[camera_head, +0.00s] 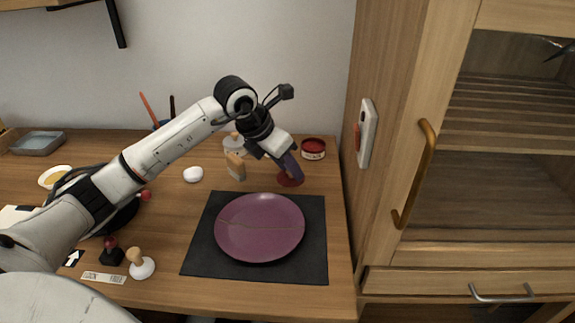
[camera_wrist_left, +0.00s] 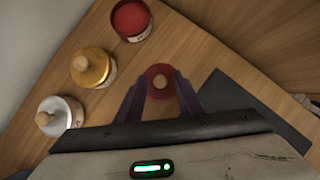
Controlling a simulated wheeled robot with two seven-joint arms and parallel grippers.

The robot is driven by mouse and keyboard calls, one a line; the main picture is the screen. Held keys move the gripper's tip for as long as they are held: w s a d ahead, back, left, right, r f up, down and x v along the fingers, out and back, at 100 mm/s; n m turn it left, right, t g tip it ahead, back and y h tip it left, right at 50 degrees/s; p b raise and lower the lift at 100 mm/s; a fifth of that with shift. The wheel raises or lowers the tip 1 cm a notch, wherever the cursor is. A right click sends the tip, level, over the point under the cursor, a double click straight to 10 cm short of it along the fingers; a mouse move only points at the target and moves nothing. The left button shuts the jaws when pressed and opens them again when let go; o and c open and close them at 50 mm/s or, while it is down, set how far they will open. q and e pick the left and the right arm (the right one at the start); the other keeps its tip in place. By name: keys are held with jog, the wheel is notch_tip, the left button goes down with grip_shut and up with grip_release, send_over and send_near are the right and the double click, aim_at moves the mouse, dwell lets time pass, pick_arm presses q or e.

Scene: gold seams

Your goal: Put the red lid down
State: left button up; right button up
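The red lid (camera_head: 291,180) with a wooden knob lies by the back edge of the dark mat, apparently on the table. In the left wrist view the red lid (camera_wrist_left: 159,91) shows between the two dark purple fingers. My left gripper (camera_head: 291,166) points down over the lid. In the left wrist view my left gripper (camera_wrist_left: 160,84) is open, with a finger on each side of the knob and gaps beside it. The red jar (camera_head: 313,149) stands uncovered behind the lid; it also shows in the wrist view (camera_wrist_left: 132,18). My right gripper is not in view.
A purple plate (camera_head: 260,228) with gold seams lies on the dark mat (camera_head: 313,262). A gold-lidded jar (camera_wrist_left: 92,67) and a silver-lidded jar (camera_wrist_left: 59,115) stand left of the red jar. A wooden cabinet (camera_head: 398,250) borders the table on the right.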

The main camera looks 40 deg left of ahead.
pick_arm(q)
jog(key=v, duration=1.2)
jog(key=shift+r, duration=0.1)
jog(key=shift+s, duration=0.1)
dwell(0.3)
